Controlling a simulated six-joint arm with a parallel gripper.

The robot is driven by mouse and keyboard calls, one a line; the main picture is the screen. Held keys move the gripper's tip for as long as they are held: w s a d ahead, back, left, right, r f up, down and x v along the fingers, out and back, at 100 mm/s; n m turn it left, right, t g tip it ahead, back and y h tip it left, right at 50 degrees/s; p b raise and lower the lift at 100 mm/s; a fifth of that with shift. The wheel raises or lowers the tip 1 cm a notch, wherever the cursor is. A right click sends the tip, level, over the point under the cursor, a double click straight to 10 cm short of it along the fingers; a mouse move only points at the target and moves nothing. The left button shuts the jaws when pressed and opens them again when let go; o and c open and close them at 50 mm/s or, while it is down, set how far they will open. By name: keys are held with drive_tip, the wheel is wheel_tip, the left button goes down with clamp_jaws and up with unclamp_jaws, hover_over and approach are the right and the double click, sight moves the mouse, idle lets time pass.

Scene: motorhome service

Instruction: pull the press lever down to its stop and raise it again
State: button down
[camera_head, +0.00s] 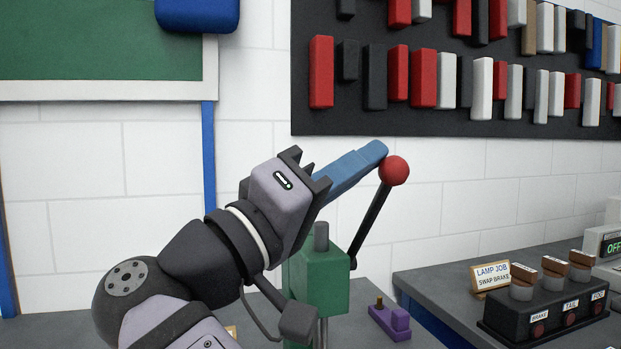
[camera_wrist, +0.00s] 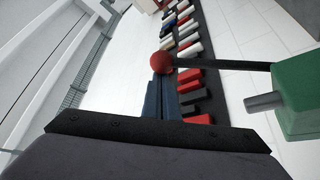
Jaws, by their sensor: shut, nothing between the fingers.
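The press is a green block (camera_head: 319,283) with a grey ram on top, standing on the grey bench. Its black lever (camera_head: 370,224) slants up and right to a red ball knob (camera_head: 394,170). The lever is raised. My gripper (camera_head: 381,150) has blue fingers, shut together and empty, with the tips right beside the knob at its upper left. I cannot tell whether they touch it. In the wrist view the knob (camera_wrist: 162,63) shows at the ends of the fingers (camera_wrist: 161,82), with the lever (camera_wrist: 215,66) running right to the green press (camera_wrist: 300,95).
A small purple fixture (camera_head: 391,321) sits on the bench right of the press. Further right, another bench holds a black switch box (camera_head: 545,312) and a "LAMP JOB" sign (camera_head: 490,275). A dark wall panel (camera_head: 430,122) with coloured blocks is behind. The space above the knob looks clear.

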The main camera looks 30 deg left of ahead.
drive_tip(key=shift+s+d+f+m+h+b, duration=0.55)
drive_tip(key=shift+f+m+b, duration=0.2)
drive_tip(key=shift+b, duration=0.45)
drive_tip(key=shift+s+d+f+m+h+b, duration=0.55)
drive_tip(key=shift+m+b, duration=0.3)
drive_tip(key=shift+b, duration=0.35)
drive_tip(key=shift+w+a+r+p, duration=0.15)
drive_tip(key=shift+a+r+p, duration=0.1)
drive_tip(key=shift+r+p, duration=0.55)
drive_tip(key=p, duration=0.3)
approach(390, 177)
drive_tip(key=a+r, duration=0.1)
drive_tip(key=s+a+r, duration=0.1)
drive_tip(key=a, duration=0.1)
drive_tip(key=shift+s+r, duration=0.1)
drive_tip(key=shift+r, duration=0.1)
